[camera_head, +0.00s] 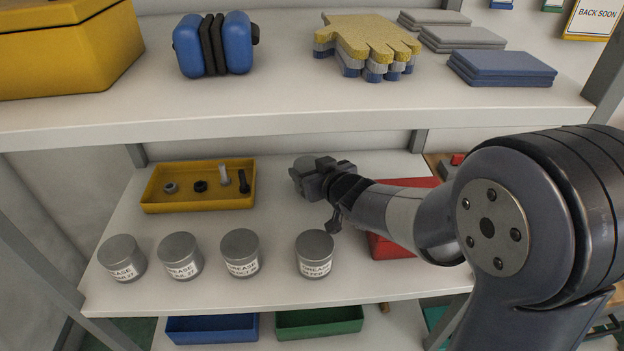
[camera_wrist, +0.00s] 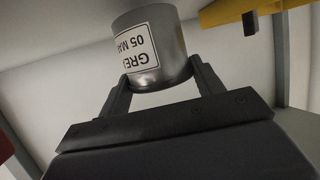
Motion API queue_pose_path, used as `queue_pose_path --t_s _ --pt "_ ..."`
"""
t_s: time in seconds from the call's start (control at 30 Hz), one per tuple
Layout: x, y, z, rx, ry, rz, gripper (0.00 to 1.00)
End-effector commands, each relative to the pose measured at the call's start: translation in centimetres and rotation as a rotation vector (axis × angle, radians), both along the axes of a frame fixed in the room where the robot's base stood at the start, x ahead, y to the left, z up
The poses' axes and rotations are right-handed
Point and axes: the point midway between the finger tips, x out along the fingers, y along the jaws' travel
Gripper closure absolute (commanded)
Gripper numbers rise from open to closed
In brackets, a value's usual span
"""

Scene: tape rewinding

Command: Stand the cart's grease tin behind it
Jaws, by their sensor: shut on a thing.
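My gripper (camera_head: 325,178) is shut on a grey metal grease tin (camera_wrist: 150,40), which shows between its two fingers in the wrist view. The label reads in part "GRE" and "05 MA" and appears upside down there. In the head view the held tin (camera_head: 304,164) is mostly hidden by my gripper, over the rear of the middle shelf, behind the rightmost standing tin (camera_head: 314,253). Further grey grease tins stand upright in the front row: one at the far left (camera_head: 122,258), one beside it (camera_head: 180,256), and another (camera_head: 240,253). I cannot tell whether the held tin touches the shelf.
A yellow tray (camera_head: 198,203) with small hardware lies left of my gripper. A red bin (camera_head: 385,247) lies to the right, partly behind my arm. The upper shelf (camera_head: 300,105) overhangs the rear. A wider gap separates the two rightmost front tins.

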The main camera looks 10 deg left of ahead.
Motion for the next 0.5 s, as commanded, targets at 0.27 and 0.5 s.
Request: queue_pose_path --t_s 0.27,0.5 --pt "0.05 0.00 -1.38 0.001 -0.003 -0.001 0.66" --pt "0.04 0.00 -1.86 0.001 -0.003 -0.001 0.66"
